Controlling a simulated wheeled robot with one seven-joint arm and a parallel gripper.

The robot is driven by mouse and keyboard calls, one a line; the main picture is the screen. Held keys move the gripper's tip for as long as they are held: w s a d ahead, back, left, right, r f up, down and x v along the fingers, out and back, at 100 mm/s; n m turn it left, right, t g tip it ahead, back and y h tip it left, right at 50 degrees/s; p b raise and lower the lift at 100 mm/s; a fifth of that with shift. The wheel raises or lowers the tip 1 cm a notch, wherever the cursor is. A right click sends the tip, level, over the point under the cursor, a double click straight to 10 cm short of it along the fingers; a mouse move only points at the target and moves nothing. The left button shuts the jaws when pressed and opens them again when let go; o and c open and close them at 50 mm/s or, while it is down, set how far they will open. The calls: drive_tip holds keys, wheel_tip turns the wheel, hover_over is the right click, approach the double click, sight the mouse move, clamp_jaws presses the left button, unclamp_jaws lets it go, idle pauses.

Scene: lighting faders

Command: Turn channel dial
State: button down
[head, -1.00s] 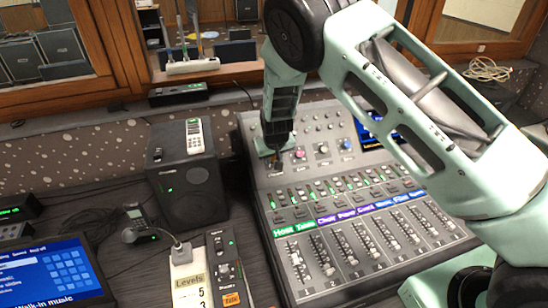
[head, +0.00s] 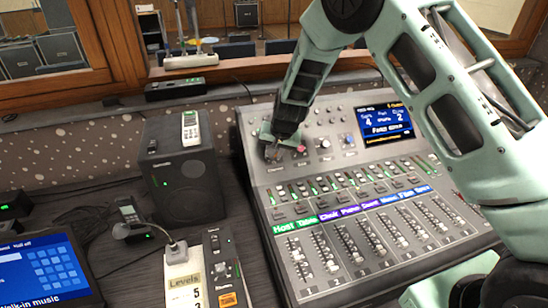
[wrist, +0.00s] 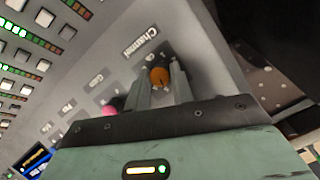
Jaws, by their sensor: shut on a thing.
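The channel dial (wrist: 159,77) is a small orange knob on the grey mixing console (wrist: 90,60), beside the printed word "Channel" in the wrist view. My gripper (wrist: 160,88) has a finger on each side of the dial and is shut on it. In the head view my gripper (head: 272,153) is at the upper left of the console (head: 262,180), and the dial is hidden behind it. The console's screen (head: 385,122) is lit blue with white text.
A pink knob (head: 301,149) sits close to the right of my gripper, with other knobs farther right. Faders (head: 350,245) fill the lower console. A black speaker (head: 187,185) stands to the left, with a white remote (head: 191,128) on top.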

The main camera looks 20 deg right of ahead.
drive_tip(key=shift+d+m+y+b, duration=0.1)
drive_tip(key=shift+m+y+b, duration=0.2)
drive_tip(key=shift+m+b, duration=0.55)
drive_tip(key=c, duration=1.2)
unclamp_jaws()
drive_tip(key=shift+r, duration=0.15)
drive_tip(key=b+v, duration=0.1)
drive_tip(key=v, duration=1.6)
drive_tip(key=shift+s+b, duration=0.3)
drive_tip(key=shift+s, duration=0.05)
